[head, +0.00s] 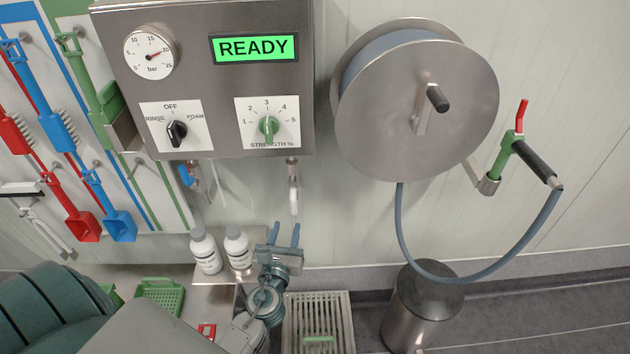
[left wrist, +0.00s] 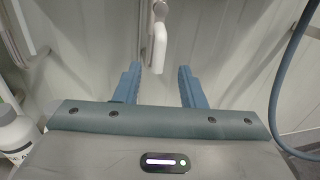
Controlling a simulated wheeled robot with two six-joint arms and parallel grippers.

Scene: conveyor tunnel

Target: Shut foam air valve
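Under the steel control box (head: 203,80), a metal fitting with a pale lever (head: 293,190) hangs straight down; I take it for the foam air valve, though no label shows. In the left wrist view the lever (left wrist: 154,42) hangs ahead of the fingers, roughly centred between them. A blue-handled valve (head: 187,175) also hangs under the box, further left. My left gripper (head: 285,232) is open and empty, just below the lever's lower end and apart from it. Its two blue fingers are spread in the left wrist view (left wrist: 159,75). My right gripper is not in view.
White bottles (head: 205,250) stand on a steel shelf just left of my left gripper. A hose reel (head: 418,105) with a blue hose is at right, above a steel bin (head: 425,305). A floor grate (head: 318,320) lies below. The box's display reads READY.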

